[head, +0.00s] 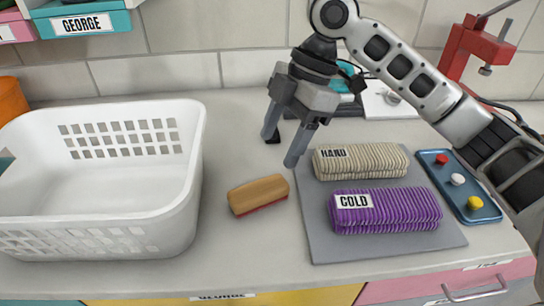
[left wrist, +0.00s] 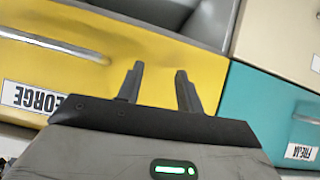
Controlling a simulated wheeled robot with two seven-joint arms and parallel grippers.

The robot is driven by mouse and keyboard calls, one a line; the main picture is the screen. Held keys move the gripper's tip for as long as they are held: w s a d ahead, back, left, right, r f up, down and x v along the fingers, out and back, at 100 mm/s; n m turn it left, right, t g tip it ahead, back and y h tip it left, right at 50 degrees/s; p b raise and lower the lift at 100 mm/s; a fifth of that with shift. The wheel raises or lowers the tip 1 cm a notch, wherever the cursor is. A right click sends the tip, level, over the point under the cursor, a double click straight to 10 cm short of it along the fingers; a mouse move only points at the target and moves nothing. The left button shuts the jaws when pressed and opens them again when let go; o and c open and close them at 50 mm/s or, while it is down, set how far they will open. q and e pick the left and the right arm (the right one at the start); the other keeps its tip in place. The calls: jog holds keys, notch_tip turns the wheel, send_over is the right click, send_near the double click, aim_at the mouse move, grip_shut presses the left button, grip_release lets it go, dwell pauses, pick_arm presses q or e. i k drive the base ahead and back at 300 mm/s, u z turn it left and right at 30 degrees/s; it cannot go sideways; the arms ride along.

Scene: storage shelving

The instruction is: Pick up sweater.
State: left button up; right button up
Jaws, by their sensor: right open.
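Two folded knitted garments lie on a grey board (head: 320,240): a cream ribbed one labelled HAND (head: 375,162) and a purple ribbed one labelled COLD (head: 405,208). Which one is the sweater I cannot tell from the label. My right gripper (head: 281,148) is open and empty, fingers pointing down, just left of the cream garment and apart from it. My left gripper (left wrist: 160,70) is open and empty in front of a yellow drawer (left wrist: 190,50); it is not in the head view.
A white laundry basket (head: 110,190) stands at the left. A wooden brush (head: 258,194) lies between it and the board. A blue tray (head: 446,172) with red, white and yellow pieces is at the right. A red stand (head: 470,55) is behind. Some counter around the brush is clear.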

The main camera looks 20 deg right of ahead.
aim_at(382, 160)
jog(key=k, duration=1)
